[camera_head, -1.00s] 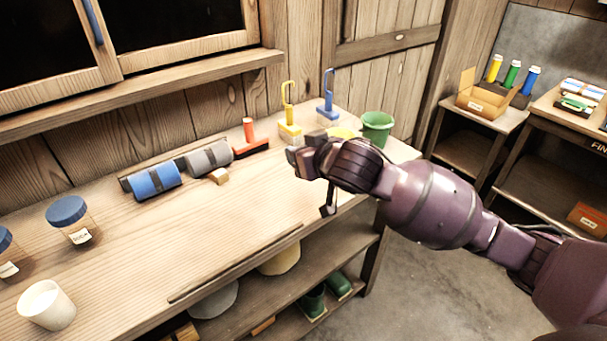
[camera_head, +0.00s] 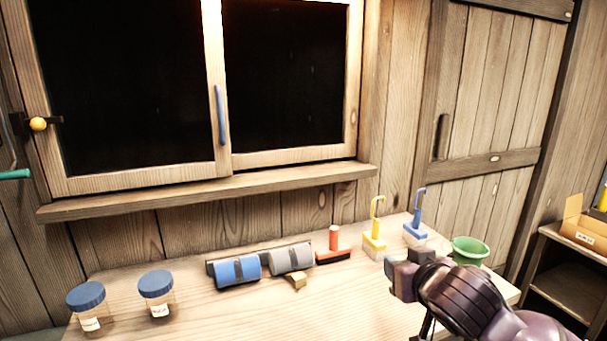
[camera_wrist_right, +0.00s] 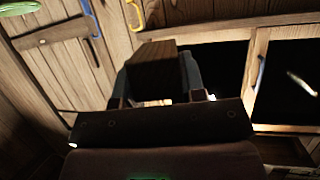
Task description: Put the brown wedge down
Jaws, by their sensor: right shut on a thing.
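The brown wedge (camera_wrist_right: 155,68) shows in the right wrist view as a dark brown block between the two fingers of my right gripper (camera_wrist_right: 158,88). The gripper is shut on it. In the head view my right gripper (camera_head: 403,272) is over the right part of the workbench (camera_head: 345,310), in front of the yellow-handled tool. There the wedge is hard to tell from the dark fingers. Its height above the bench is unclear. My left gripper is in neither view.
Jars (camera_head: 156,290) stand left.

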